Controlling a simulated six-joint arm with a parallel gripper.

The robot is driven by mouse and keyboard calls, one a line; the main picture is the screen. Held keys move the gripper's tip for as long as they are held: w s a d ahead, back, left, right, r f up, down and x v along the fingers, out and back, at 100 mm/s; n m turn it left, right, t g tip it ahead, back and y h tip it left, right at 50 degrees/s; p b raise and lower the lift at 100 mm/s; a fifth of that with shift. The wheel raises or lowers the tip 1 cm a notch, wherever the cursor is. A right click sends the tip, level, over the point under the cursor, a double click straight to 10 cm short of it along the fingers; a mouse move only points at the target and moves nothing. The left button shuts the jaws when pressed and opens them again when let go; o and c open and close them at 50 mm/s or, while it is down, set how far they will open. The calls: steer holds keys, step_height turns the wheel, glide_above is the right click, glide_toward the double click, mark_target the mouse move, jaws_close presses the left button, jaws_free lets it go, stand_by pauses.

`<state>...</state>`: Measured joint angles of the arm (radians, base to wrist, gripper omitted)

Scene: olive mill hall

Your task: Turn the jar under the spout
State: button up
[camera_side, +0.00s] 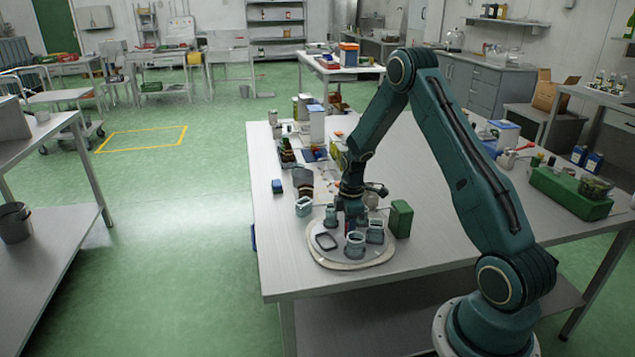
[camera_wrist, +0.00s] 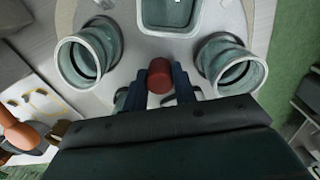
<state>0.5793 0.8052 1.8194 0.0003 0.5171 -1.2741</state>
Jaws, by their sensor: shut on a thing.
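A pale round turntable (camera_side: 338,264) lies on the table in the side view. Several bluish glass jars stand on it, among them a front jar (camera_side: 355,246) and a right jar (camera_side: 375,232). A dark square frame (camera_side: 326,241) lies on its left part. My gripper (camera_side: 351,219) reaches down to the middle of the turntable. In the wrist view its fingers are shut on a red-brown round knob (camera_wrist: 160,76), between a left jar (camera_wrist: 88,58) and a right jar (camera_wrist: 232,66). Which thing is the spout, I cannot tell.
A dark green box (camera_side: 400,218) stands close to the turntable's right. A grey thing with dark bands (camera_side: 303,180) stands behind it.

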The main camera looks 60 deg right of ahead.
steer(key=n, duration=0.4)
steer(key=shift+n, duration=0.4)
steer(key=o, duration=0.6)
steer(key=shift+o, duration=0.2)
steer(key=shift+r, duration=0.15)
steer(key=shift+r, duration=3.85)
